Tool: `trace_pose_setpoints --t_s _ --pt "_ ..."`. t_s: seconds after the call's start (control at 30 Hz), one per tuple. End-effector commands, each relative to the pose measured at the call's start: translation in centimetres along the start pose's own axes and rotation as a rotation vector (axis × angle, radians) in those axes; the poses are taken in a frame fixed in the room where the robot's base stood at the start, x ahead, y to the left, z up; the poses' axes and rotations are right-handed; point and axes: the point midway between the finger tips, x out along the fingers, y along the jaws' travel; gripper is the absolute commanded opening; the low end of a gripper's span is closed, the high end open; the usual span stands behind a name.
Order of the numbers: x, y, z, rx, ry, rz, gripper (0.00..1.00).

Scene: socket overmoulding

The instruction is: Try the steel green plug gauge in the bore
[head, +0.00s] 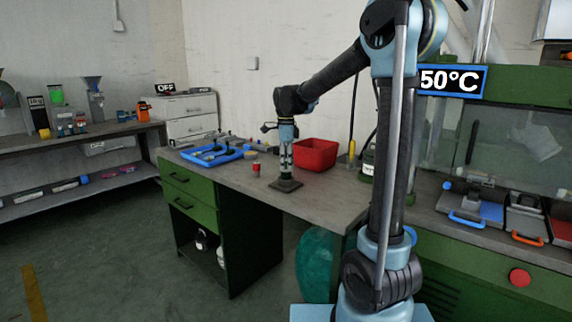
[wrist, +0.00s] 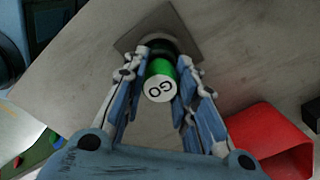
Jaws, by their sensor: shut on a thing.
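The plug gauge (wrist: 161,85) has a green body and a white end face marked GO, seen in the wrist view. My gripper (wrist: 165,60) is shut on it, one finger on each side, and it points down at the bench. Beyond the gauge lies a grey square base (wrist: 130,41) with a dark round part at its middle. In the head view my gripper (head: 286,161) stands directly over this square base (head: 286,186). The gauge hides the bore, so I cannot tell whether its lower end is inside it.
A red bin (head: 316,154) stands on the bench to the right of the gripper. A small red cylinder (head: 256,169) and a blue tray (head: 213,156) are to the left. A sign reads 50°C (head: 451,80).

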Motion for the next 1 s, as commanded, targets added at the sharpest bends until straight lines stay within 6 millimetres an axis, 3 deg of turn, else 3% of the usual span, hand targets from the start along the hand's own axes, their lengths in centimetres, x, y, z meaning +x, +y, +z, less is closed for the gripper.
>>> trace_pose_setpoints --t_s 1.0 --pt "0.94 0.00 0.00 0.000 0.000 0.000 0.00"
